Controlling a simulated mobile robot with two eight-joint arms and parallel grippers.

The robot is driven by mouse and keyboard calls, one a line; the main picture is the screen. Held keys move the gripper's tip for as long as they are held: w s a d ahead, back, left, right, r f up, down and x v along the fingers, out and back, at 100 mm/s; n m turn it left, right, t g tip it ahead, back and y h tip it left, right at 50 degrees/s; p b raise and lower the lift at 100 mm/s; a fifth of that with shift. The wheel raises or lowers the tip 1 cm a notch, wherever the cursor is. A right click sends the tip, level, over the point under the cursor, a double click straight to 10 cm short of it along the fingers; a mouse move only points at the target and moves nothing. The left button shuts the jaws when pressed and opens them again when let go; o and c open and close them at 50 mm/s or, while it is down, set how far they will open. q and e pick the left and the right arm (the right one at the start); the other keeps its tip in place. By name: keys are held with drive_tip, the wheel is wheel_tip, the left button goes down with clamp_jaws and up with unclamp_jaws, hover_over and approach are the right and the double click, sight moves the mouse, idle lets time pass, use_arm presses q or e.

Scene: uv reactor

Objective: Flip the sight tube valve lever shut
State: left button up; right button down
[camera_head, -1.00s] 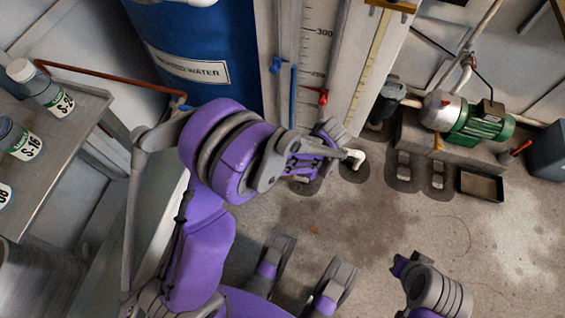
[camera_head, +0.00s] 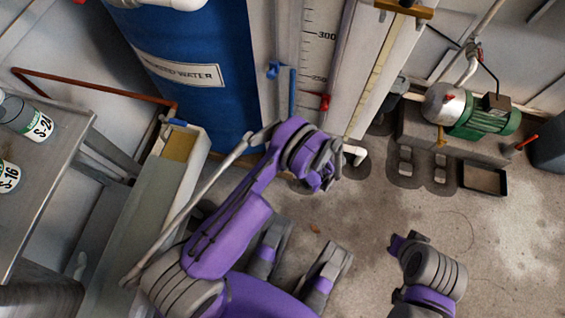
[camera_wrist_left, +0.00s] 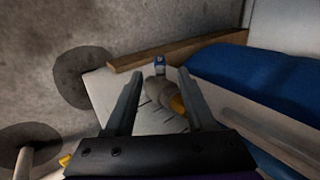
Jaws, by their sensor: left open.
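The sight tube panel (camera_head: 320,55) stands upright beside the blue water tank in the head view, with black scale marks. A blue lever (camera_head: 292,92) hangs on its left side and a red handle (camera_head: 325,103) sits on its right. In the left wrist view my left gripper (camera_wrist_left: 160,76) is open. A grey valve-like fitting (camera_wrist_left: 157,88) with a blue top (camera_wrist_left: 160,61) and an orange part (camera_wrist_left: 178,104) shows between its fingers; contact cannot be told. In the head view my left arm's end is just below the panel, its fingers unclear.
The blue tank (camera_head: 185,70) stands left of the panel. A metal table (camera_head: 60,150) with labelled bottles is at the left. A green pump (camera_head: 485,120) on a concrete plinth and a black tray (camera_head: 484,178) are at the right. The floor (camera_head: 370,230) has free room.

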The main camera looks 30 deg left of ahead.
use_arm(q)
drive_tip(key=b+x, duration=0.1)
drive_tip(key=x, duration=0.6)
clamp_jaws()
